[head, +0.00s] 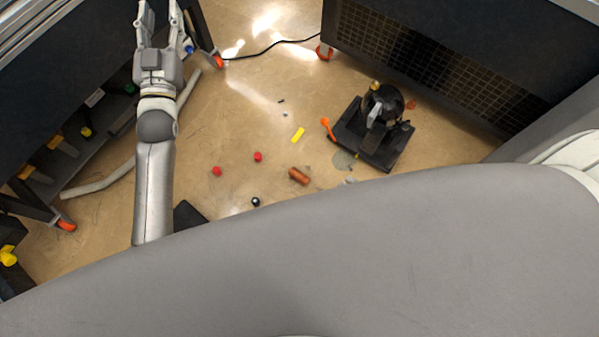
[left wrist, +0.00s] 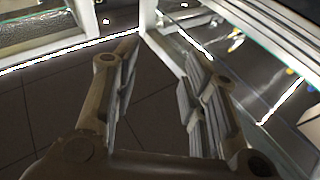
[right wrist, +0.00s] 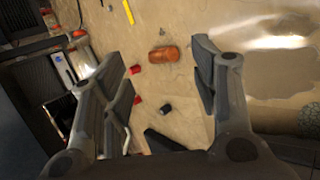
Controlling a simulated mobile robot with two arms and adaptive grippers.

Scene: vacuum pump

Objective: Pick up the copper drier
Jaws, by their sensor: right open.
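The copper drier (head: 299,176) is a short copper-brown cylinder lying on the floor near the middle of the head view. In the right wrist view the copper drier (right wrist: 164,54) lies between the fingertip lines of my right gripper (right wrist: 156,50). That gripper is open and empty, and the drier looks some way beyond the fingers, not touched. My right gripper does not show in the head view. My left gripper (head: 161,22) is at the top left of the head view, far from the drier. In the left wrist view its fingers (left wrist: 160,50) are apart with nothing between them.
Two red caps (head: 258,157) (head: 216,171), a black round piece (head: 256,202) and a yellow piece (head: 298,135) lie around the drier. A black vacuum pump (head: 384,104) on a dark base stands to its right. Dark benches line the upper left and upper right. Bare floor surrounds the drier.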

